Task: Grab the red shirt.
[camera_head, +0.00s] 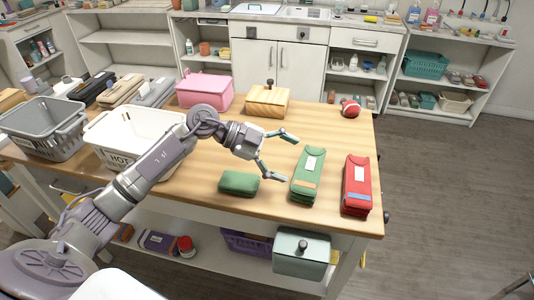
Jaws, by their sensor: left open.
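The red shirt (357,184) is a folded red bundle with a white label. It lies near the right front corner of the wooden table (320,118). My left gripper (280,156) reaches in from the left over the table. Its fingers are spread and nothing is between them. The gripper is to the left of the red shirt and apart from it, with a green folded item (307,174) between them. My right gripper is not in view.
A small dark green bundle (239,183) lies below my left gripper. A white basket (118,122), a grey basket (42,122), a pink box (205,91) and a wooden box (267,101) stand on the table. A red ball-like item (350,108) is at the back right.

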